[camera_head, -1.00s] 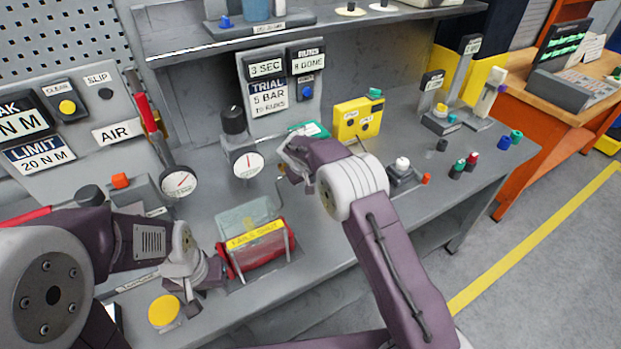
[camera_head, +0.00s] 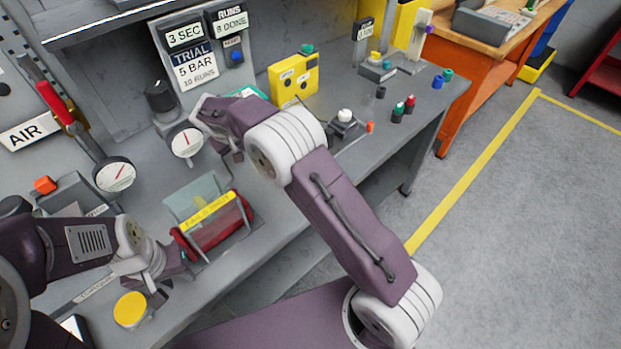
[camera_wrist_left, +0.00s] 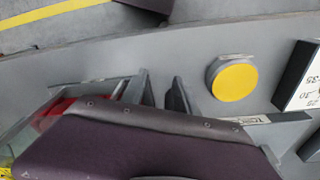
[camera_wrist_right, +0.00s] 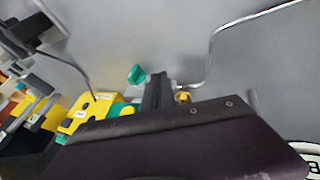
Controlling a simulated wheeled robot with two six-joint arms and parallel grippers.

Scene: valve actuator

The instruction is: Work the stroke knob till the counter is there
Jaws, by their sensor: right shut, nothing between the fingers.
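The counter (camera_head: 230,20) on the upright panel reads 8 DONE, beside a 3 SEC display (camera_head: 185,36). The trial card (camera_head: 194,68) below reads 5 BAR, 10 RUNS. No knob is legibly labelled stroke. A black knob (camera_head: 159,97) stands above a white dial gauge (camera_head: 186,141). A round yellow knob (camera_head: 130,309) is at the bench front; it also shows in the left wrist view (camera_wrist_left: 234,81). My left gripper (camera_wrist_left: 157,92) has its fingers apart and empty, beside the yellow knob. My right gripper (camera_wrist_right: 158,92) is shut and empty, over the bench near the gauge.
A red cylinder (camera_head: 212,228) under a clear guard with a yellow label sits mid-bench. A yellow box (camera_head: 293,80) and a small lever unit (camera_head: 346,123) stand right of my right gripper. Another gauge (camera_head: 115,174) is at left.

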